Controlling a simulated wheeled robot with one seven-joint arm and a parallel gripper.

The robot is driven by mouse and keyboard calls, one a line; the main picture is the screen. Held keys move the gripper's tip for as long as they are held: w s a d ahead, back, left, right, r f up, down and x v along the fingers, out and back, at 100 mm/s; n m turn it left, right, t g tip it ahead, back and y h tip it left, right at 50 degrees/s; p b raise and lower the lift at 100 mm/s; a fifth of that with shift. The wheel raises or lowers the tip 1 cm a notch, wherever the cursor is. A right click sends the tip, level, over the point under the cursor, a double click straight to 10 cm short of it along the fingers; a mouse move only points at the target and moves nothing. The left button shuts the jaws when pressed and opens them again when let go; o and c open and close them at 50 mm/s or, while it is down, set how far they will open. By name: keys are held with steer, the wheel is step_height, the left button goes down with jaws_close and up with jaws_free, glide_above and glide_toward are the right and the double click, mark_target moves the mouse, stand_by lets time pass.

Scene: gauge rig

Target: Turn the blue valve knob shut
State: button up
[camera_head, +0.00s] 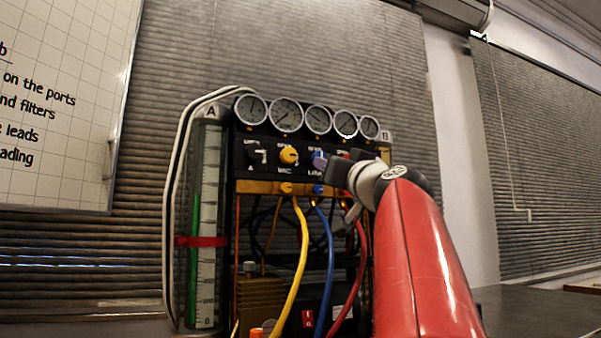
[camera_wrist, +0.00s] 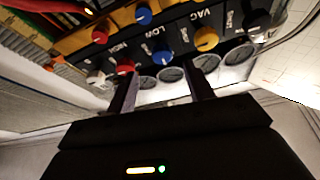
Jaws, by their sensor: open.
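The blue valve knob (camera_head: 319,160) is on the black panel of the gauge rig, between the yellow knob (camera_head: 288,155) and a red knob mostly hidden by my gripper. My gripper (camera_head: 331,168) is open and empty, close in front of the panel at the blue knob's right. In the wrist view, the blue knob (camera_wrist: 163,62) appears between the two fingertips of my gripper (camera_wrist: 161,72), with one finger on each side. I cannot tell whether the fingers reach around it or stop short. The red knob (camera_wrist: 125,67) shows just beside the left finger.
Several round gauges (camera_head: 286,114) sit above the knobs. A blue hose (camera_head: 329,250), a yellow hose (camera_head: 300,250) and a red hose hang below the panel. A sight tube (camera_head: 208,230) stands at the rig's left. A whiteboard (camera_head: 70,90) hangs farther left.

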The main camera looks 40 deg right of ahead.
steer(key=p+x, duration=0.4)
steer(key=x, duration=0.3)
steer(key=shift+r, duration=0.2)
steer(key=shift+w, duration=0.15)
steer(key=c, duration=1)
steer(key=shift+o, duration=0.2)
